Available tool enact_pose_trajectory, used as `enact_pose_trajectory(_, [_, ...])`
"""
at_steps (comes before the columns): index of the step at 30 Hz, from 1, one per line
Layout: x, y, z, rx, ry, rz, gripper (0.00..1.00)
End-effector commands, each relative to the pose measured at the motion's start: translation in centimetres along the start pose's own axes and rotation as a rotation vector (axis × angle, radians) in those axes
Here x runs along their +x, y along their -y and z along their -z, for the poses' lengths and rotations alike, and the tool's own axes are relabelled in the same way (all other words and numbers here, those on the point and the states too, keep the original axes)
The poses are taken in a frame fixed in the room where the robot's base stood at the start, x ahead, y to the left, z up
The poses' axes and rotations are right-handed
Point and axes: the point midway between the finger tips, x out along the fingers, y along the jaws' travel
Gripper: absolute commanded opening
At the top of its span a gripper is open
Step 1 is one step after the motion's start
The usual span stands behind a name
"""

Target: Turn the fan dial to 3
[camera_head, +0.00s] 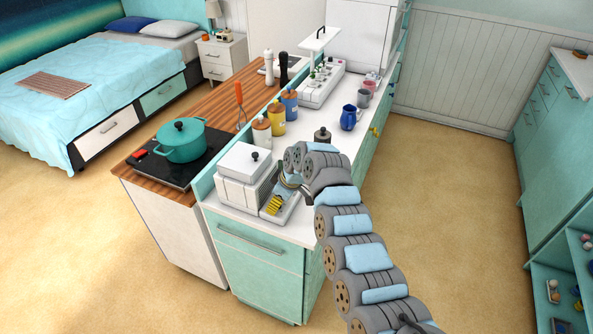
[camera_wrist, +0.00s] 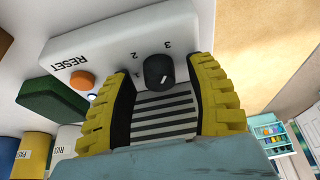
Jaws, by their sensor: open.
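The fan dial (camera_wrist: 158,71) is a round black knob with a short white mark, on a white panel (camera_wrist: 110,45) in the wrist view. The numerals 1, 2 and 3 are printed around it. The mark sits low on the knob's face; I cannot tell for sure which numeral it indicates. My gripper (camera_wrist: 162,78) is open, with one yellow finger on each side of the dial. I cannot tell whether either finger touches it. In the head view my gripper (camera_head: 273,205) is at the near end of the counter, and I cannot make out the dial there.
An orange button (camera_wrist: 82,81) marked RESET and a green block (camera_wrist: 52,98) are beside the dial. A white box (camera_head: 241,163) stands beside my gripper. Yellow (camera_head: 277,121) and blue (camera_head: 290,106) canisters and a blue mug (camera_head: 349,118) stand farther along the counter.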

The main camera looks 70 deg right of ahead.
Motion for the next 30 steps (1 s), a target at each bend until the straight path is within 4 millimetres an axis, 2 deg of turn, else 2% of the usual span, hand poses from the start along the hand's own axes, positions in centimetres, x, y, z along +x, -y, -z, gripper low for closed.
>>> enact_pose_trajectory(4, [0.1,0.0,-0.1,-0.016,0.001,0.007,0.56])
enact_pose_trajectory(18, [-2.4,0.0,0.1,-0.015,-0.004,0.004,0.56])
enact_pose_trajectory(30, [-7.0,-0.1,0.1,-0.014,-0.005,0.002,0.56])
